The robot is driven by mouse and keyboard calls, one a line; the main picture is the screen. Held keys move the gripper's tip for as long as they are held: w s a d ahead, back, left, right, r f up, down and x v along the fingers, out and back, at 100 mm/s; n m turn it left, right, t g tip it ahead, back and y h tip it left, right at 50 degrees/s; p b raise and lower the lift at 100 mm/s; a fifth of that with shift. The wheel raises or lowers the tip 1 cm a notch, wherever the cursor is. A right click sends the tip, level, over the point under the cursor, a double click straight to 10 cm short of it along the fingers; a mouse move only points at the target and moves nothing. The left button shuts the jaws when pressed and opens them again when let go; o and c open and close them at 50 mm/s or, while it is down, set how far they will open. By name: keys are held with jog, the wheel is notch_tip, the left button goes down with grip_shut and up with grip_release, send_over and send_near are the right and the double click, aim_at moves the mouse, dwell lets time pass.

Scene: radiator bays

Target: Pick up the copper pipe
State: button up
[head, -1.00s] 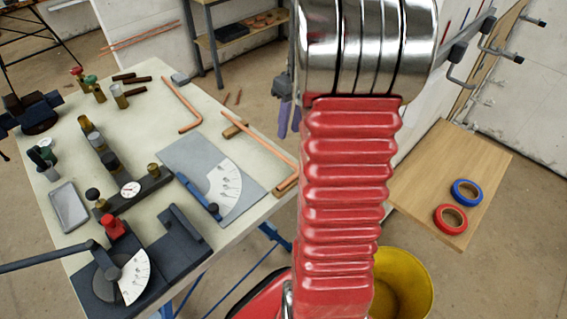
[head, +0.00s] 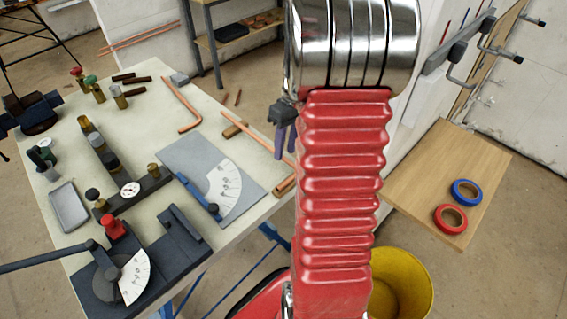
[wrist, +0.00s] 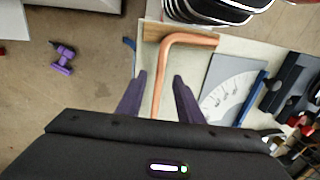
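A copper pipe (head: 255,138) lies near the right edge of the workbench, resting on wooden blocks. In the wrist view the copper pipe (wrist: 162,75) shows a bend at its top, beside a wooden block. My gripper (wrist: 159,75) is open, with its two purple fingers on either side of the pipe's long leg, apart from it in the picture. How far above the pipe they are is hard to tell. In the head view my gripper (head: 286,152) is beside the red arm, which hides the near part of that bench edge.
A second bent copper pipe (head: 181,105) lies farther back on the bench (head: 150,140). A grey protractor plate (head: 190,160) is left of the near pipe. A bending tool (head: 125,270) stands at the front. A yellow bucket (head: 405,285) stands on the floor to the right.

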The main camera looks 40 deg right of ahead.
jog(key=shift+a+f, duration=0.15)
jog(key=shift+f, duration=0.65)
jog(key=shift+c, duration=0.4)
grip_shut()
